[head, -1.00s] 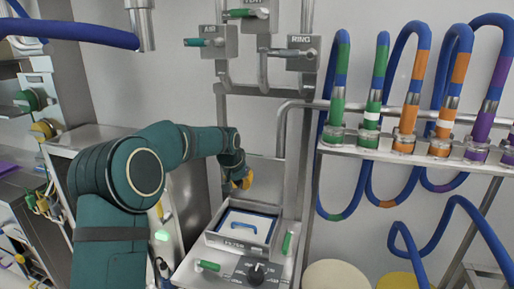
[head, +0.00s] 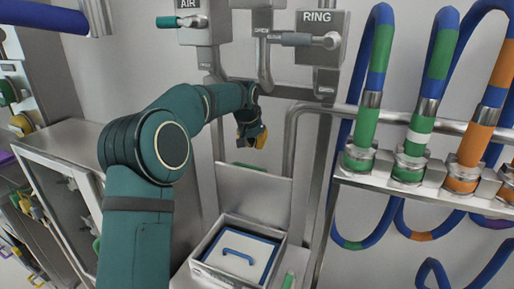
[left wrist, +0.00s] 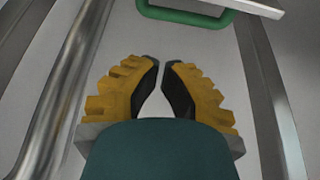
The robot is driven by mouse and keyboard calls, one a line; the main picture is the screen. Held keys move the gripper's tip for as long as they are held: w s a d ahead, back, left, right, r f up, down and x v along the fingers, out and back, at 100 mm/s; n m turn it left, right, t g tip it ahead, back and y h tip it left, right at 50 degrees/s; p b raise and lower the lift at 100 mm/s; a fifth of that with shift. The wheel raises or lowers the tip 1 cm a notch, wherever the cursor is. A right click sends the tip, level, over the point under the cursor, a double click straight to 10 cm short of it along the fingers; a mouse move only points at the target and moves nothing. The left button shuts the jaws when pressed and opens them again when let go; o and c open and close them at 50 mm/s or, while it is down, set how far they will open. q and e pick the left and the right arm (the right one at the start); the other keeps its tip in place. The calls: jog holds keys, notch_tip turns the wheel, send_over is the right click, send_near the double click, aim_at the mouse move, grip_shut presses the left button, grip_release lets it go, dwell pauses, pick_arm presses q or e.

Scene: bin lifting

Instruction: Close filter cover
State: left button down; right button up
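The filter cover (head: 252,197) is a grey panel standing upright, open, at the back of the filter box (head: 205,269). A green handle (head: 251,166) shows at its top edge. The box holds a white filter with a blue handle (head: 238,256). My left gripper (head: 258,140), with yellow fingers, is above the cover and apart from it. In the left wrist view, the fingertips (left wrist: 161,63) nearly meet with nothing between them. The green handle also shows at the top of that view (left wrist: 187,16), ahead of the fingertips. My right gripper is not in view.
A grey pipe (head: 290,150) bends down just right of the cover. A rack with banded blue hoses (head: 408,176) stands at the right. AIR (head: 196,25) and RING (head: 317,45) valve boxes hang above. A cabinet (head: 60,190) stands at the left.

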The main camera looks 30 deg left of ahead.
pick_arm(q)
notch_tip(320, 180, down, 8)
jog(key=shift+f, duration=0.2)
dwell(0.5)
jog(key=shift+s, duration=0.15)
